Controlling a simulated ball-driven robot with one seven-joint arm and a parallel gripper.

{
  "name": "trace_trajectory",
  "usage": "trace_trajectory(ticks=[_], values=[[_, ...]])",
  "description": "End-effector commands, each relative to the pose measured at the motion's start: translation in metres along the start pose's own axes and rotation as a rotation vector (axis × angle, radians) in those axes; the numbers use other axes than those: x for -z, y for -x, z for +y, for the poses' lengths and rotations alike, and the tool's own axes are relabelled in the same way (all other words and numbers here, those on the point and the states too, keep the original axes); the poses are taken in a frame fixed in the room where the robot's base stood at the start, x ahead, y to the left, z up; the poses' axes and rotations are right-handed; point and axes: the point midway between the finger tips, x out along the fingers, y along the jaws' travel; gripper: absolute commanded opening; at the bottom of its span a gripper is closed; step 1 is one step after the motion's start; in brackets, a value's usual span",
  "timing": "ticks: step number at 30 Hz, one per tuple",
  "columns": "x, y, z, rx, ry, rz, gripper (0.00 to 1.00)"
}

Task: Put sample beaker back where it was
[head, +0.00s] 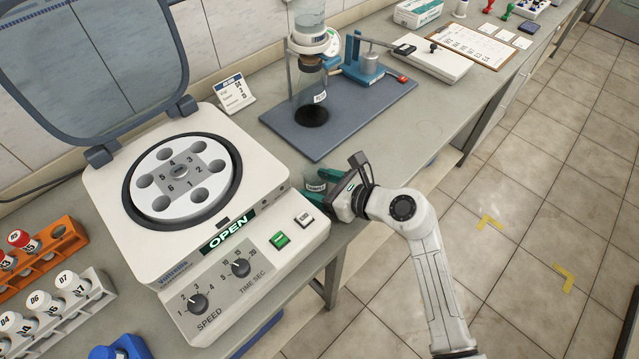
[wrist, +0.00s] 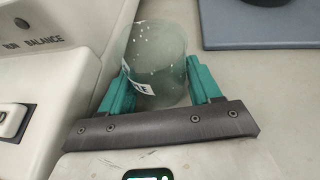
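The sample beaker (wrist: 157,60) is a clear glass cup with a white label, partly turned away in the wrist view. In the head view the beaker (head: 314,184) is small and partly hidden by my gripper (head: 328,186), just right of the centrifuge's front corner. In the wrist view the green fingers of my gripper (wrist: 160,88) lie against both sides of the beaker, with no clear gap. The beaker looks upright, low over the grey bench; I cannot tell whether its base touches the bench.
The centrifuge (head: 271,207), lid raised and display reading OPEN, stands close on the left. A blue-grey mat (head: 364,115) with a glass vessel (head: 308,85) lies behind. Tube racks (head: 70,310) stand front left. Bare bench lies between centrifuge and mat; the bench's front edge is near.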

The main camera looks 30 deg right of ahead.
Motion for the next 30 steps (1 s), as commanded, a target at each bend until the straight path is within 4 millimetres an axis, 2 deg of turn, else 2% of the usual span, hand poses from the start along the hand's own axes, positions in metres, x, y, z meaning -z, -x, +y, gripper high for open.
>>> trace_trajectory(ticks=[1, 6, 17, 20, 30], values=[[0.0, 0.0, 0.0, 0.0, 0.0, 0.0, 0.68], [0.0, 0.0, 0.0, 0.0, 0.0, 0.0, 0.84], [-0.003, 0.005, 0.0, 0.002, 0.001, -0.001, 0.85], [-0.003, 0.019, -0.001, 0.002, -0.001, -0.001, 0.85], [-0.002, 0.087, 0.0, 0.003, 0.0, 0.0, 0.85]])
